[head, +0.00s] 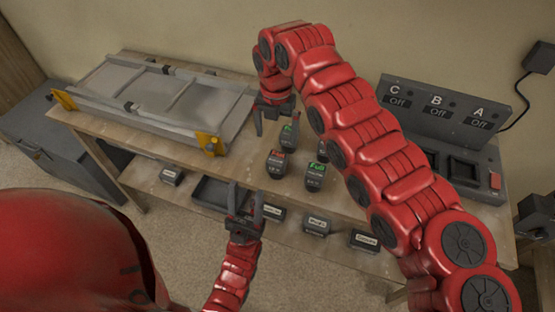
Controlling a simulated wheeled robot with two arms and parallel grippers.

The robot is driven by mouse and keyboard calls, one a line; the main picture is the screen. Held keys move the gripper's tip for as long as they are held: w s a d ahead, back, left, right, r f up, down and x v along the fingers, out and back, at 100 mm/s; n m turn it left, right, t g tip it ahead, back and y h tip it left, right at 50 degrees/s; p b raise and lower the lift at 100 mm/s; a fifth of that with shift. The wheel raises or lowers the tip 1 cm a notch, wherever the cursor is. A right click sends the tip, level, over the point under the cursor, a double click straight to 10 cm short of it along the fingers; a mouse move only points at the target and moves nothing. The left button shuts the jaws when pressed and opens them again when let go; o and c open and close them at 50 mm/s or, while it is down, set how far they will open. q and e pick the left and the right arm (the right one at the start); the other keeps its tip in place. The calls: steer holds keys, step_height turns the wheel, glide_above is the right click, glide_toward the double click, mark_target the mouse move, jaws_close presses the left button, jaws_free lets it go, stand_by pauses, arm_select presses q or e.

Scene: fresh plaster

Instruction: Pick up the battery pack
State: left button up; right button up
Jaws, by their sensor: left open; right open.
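Three dark battery packs stand on the wooden table in the head view. My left gripper (246,193) is open and empty, pointing up in front of the table, lower left of the packs. A dark charging station (440,108) is at right, with slots marked C, B and A, each reading Off.
A grey metal frame with yellow corners (150,98) fills the table's left part. A lower shelf holds a dark tray (205,193) and several small labelled bins (316,226). A grey cabinet (50,140) stands at left. My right arm hides part of the table and station.

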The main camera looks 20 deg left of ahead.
steer(key=p, duration=0.2)
glide_above(277, 157)
step_height(277, 157, down, 6)
steer(key=shift+r, duration=0.25)
steer(key=shift+f, duration=0.55)
step_height(277, 157, down, 4)
steer(key=p, duration=0.3)
steer(key=shift+s+f+p, duration=0.1)
steer(key=shift+f+p, duration=0.15)
steer(key=shift+p, duration=0.05)
steer(key=shift+f, duration=0.5)
jaws_close()
